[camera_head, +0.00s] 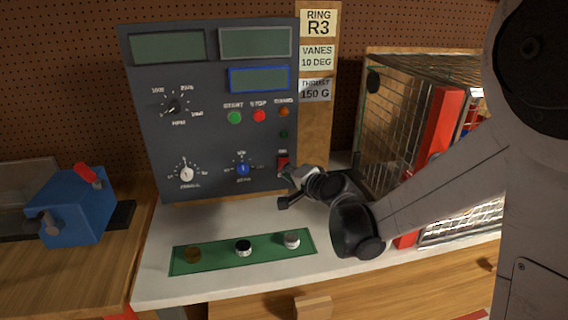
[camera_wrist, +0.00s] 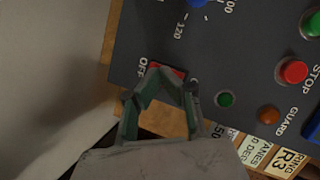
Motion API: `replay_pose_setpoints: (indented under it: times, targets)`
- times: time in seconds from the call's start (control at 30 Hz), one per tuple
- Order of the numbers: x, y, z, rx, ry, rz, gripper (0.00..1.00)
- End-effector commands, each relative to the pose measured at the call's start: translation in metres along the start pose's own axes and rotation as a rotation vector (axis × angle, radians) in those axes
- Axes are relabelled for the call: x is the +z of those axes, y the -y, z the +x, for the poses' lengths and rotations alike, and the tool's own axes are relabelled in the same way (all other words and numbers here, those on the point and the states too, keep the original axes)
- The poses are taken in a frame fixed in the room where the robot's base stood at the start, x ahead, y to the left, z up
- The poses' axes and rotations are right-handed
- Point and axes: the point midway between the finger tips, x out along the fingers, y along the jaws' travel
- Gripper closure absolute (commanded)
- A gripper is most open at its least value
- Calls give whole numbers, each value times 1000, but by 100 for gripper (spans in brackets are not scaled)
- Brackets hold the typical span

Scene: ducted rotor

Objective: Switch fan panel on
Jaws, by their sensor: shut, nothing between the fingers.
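The dark grey fan panel (camera_head: 210,140) stands upright on the white bench top at the centre left in the head view. Its red rocker switch (camera_head: 283,160) sits at its lower right. The switch also shows in the wrist view (camera_wrist: 172,71), beside an "OFF" label and partly hidden behind my fingers. My gripper (camera_head: 287,171) is shut and empty, its tips right at the switch. In the wrist view the gripper (camera_wrist: 163,78) overlaps the switch's lower edge; I cannot tell whether it touches. The three displays look blank. The small green lamp (camera_head: 284,134) above the switch looks dark.
Knobs and green start (camera_head: 235,117) and red stop (camera_head: 259,115) buttons are on the panel. A green mat (camera_head: 217,254) with three small round pieces lies in front. A wire cage (camera_head: 400,120) stands right, a blue vise-like block (camera_head: 75,208) left.

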Motion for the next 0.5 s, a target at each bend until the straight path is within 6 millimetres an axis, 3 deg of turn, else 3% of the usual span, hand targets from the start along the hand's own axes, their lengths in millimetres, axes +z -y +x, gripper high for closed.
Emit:
replay_pose_setpoints:
  times: [0.5]
  targets:
    - [-4,4,6,0,0,0,100]
